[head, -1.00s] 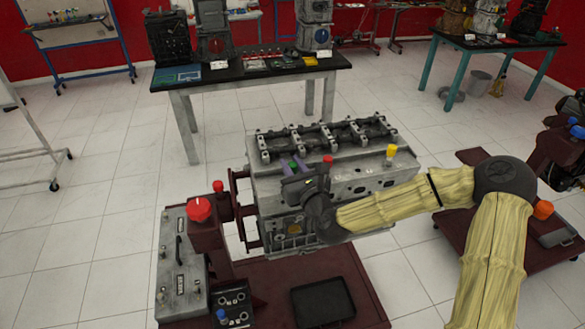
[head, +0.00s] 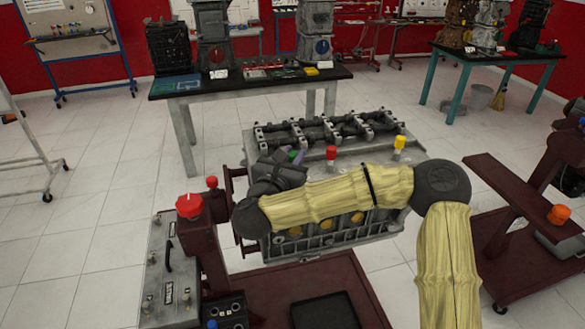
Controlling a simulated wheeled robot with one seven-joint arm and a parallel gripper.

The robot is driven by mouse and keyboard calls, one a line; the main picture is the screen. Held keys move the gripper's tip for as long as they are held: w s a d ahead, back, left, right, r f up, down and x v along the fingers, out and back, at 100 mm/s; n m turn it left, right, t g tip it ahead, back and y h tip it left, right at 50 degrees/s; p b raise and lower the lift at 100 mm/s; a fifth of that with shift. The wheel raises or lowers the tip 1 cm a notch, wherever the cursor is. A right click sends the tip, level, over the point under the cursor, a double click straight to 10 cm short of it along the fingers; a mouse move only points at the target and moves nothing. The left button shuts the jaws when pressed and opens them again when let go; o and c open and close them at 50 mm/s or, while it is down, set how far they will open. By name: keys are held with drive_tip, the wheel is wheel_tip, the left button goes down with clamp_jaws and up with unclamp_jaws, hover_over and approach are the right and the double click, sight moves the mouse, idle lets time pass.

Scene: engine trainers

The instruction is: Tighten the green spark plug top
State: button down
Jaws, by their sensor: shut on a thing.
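The engine block (head: 415,151) stands on a dark red trainer stand, with coloured spark plug tops along its upper face. The green spark plug top (head: 299,157) is a small patch just beyond my gripper (head: 296,156). My gripper is shut on the green top at the left part of the block. A bit of purple shows close beside it. My wrist and forearm hide the lower part of the grip and much of the block's front, so how deep the top sits is unclear. The red top (head: 331,152) and yellow top (head: 400,142) stand upright to the right.
A control panel with a red knob (head: 189,205) stands at the front left. A black tray (head: 325,311) lies on the stand in front. Another dark red stand with an orange knob (head: 562,214) is at the right. A black-topped table (head: 172,88) is behind; open floor lies left.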

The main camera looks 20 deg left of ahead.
drive_tip(key=shift+f+m+g+h+b, duration=0.1)
drive_tip(key=shift+m+g+h+b, duration=0.35)
drive_tip(key=shift+m+h+b, duration=1.4)
drive_tip(key=shift+f+m+g+h+b, duration=0.1)
drive_tip(key=shift+g+h+b, duration=0.65)
drive_tip(key=shift+b, duration=2.35)
drive_tip(key=shift+m+g+h+b, duration=0.2)
drive_tip(key=shift+m+h+b, duration=0.75)
drive_tip(key=shift+h+b, duration=1.1)
drive_tip(key=m+g+h+b, duration=0.2)
drive_tip(key=b, duration=0.2)
drive_tip(key=shift+r+m+b, duration=0.15)
drive_tip(key=shift+m+b, duration=0.15)
drive_tip(key=shift+r+m+g+h+b, duration=0.1)
drive_tip(key=shift+m+g+h+b, duration=0.55)
drive_tip(key=shift+g+h, duration=0.35)
drive_tip(key=c, duration=1.3)
unclamp_jaws()
drive_tip(key=shift+a, duration=0.1)
